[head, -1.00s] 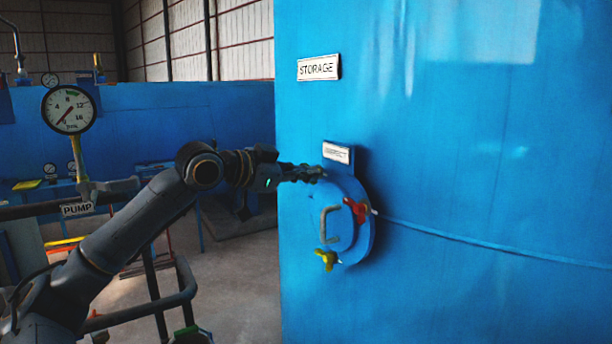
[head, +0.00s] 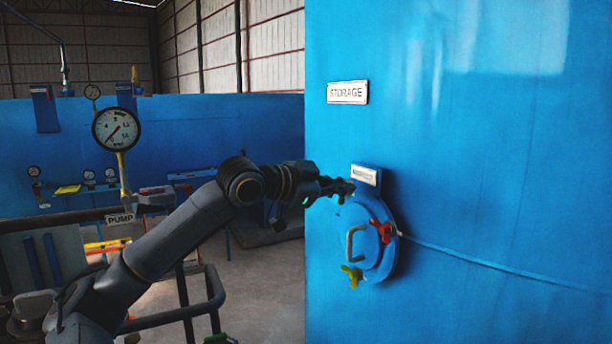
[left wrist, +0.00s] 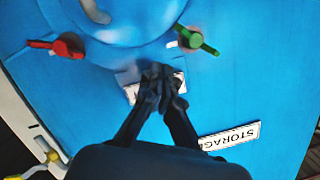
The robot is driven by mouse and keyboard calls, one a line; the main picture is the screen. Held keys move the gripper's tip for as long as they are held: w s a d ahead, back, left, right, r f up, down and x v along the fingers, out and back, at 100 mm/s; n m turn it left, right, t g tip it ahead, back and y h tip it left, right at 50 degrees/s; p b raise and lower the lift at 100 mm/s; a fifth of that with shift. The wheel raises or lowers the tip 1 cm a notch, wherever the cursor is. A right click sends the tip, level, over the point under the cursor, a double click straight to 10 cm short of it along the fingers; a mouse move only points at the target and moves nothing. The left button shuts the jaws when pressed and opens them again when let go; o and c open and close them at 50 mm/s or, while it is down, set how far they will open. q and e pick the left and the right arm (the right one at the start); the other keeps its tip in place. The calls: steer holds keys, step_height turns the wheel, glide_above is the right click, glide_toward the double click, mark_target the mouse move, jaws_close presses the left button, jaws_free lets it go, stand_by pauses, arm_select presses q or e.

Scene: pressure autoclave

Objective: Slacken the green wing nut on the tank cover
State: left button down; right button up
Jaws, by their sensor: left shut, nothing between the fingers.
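The round blue tank cover (head: 377,262) is on the big blue tank, with a pale handle (head: 350,245) on its face. The green wing nut (left wrist: 192,40) sits at the cover's rim, right of my fingertips in the left wrist view. In the head view I cannot make it out clearly near the gripper. A red wing nut (head: 383,231) and a yellow wing nut (head: 352,273) also sit on the rim. My left gripper (left wrist: 158,75) is shut and empty, in front of the small label plate (head: 366,175) by the cover, apart from the green nut. My right gripper is out of view.
A STORAGE sign (head: 348,92) is on the tank wall above the cover. A pressure gauge (head: 116,127) with a PUMP label (head: 120,219) stands at the left. Dark railing (head: 195,313) runs low, beneath my arm.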

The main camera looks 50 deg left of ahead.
arm_select(q)
steer(key=d+b+v, duration=0.1)
steer(key=b+v, duration=0.7)
steer(key=v, duration=0.2)
steer(key=w+a+f+m+t+h+b, duration=0.2)
steer(key=a+f+m+h+b, duration=0.15)
steer(key=a+m+h, duration=0.4)
steer(key=s+r+p+x, duration=0.1)
steer(key=r+p+x, duration=0.1)
steer(key=p+x, duration=0.6)
steer(key=shift+t, duration=0.4)
steer(key=shift+w+a+f, duration=0.35)
steer(key=shift+w+f, duration=0.4)
steer(key=shift+w, duration=0.05)
steer(key=shift+w+a+f, duration=0.4)
steer(key=shift+w+f, duration=0.4)
